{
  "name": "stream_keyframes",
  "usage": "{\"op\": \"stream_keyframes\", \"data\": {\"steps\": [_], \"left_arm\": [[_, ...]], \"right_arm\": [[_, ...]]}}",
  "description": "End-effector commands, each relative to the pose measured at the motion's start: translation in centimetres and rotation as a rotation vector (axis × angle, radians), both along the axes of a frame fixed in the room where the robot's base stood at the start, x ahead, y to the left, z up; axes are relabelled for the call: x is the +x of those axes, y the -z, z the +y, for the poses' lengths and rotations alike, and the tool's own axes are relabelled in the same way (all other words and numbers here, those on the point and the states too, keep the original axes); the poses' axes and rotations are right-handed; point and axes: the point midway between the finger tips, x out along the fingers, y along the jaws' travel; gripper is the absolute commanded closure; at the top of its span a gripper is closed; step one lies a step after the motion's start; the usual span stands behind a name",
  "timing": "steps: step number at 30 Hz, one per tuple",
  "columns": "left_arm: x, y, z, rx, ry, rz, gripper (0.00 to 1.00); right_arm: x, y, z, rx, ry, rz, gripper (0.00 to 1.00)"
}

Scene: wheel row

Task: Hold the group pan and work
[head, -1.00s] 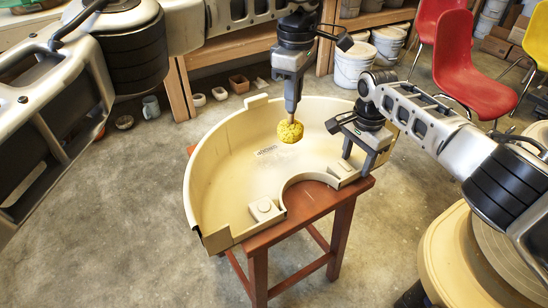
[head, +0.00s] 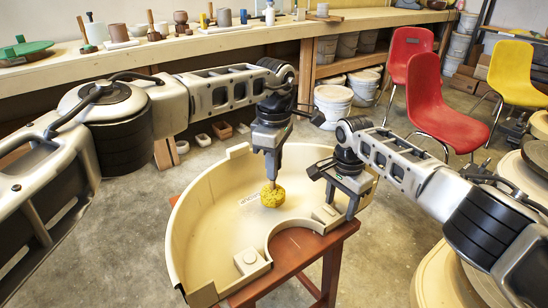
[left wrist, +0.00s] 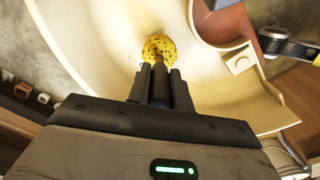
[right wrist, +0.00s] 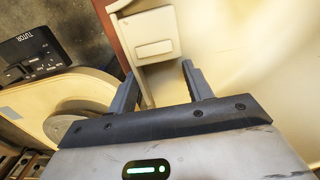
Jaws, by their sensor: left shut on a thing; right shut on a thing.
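The cream half-round splash pan (head: 208,232) rests on a red-brown stool (head: 298,252). My left gripper (head: 272,180) is shut on the stick of a round yellow sponge (head: 272,196), which hangs down over the pan's inside. In the left wrist view the sponge (left wrist: 160,47) is just beyond the fingertips; I cannot tell whether it touches the pan. My right gripper (head: 350,206) is shut on the pan's right end. In the right wrist view its fingers straddle that end (right wrist: 155,24), near a small raised block.
A workbench (head: 240,42) with pots and tools runs along the back. White buckets (head: 333,100) stand under it. Red chairs (head: 440,110) and a yellow chair (head: 512,72) stand at the right. A pottery wheel (head: 445,275) is at the lower right, beneath my right arm.

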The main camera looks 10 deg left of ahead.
Motion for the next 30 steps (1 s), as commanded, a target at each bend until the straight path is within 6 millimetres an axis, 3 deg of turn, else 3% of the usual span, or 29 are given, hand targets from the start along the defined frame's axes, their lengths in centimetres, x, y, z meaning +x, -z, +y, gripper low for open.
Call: {"op": "stream_keyframes", "data": {"steps": [6,13,30], "left_arm": [[0.0,0.0,0.0,0.0,0.0,0.0,1.0],[0.0,1.5,0.0,-0.001,0.0,-0.001,1.0],[0.0,2.0,0.0,-0.001,0.0,0.0,1.0]], "right_arm": [[0.0,-0.1,0.0,0.001,0.0,-0.001,0.91],[0.0,-0.1,0.0,0.001,0.0,-0.001,0.91],[0.0,-0.1,0.0,0.0,0.0,-0.001,0.91]]}}
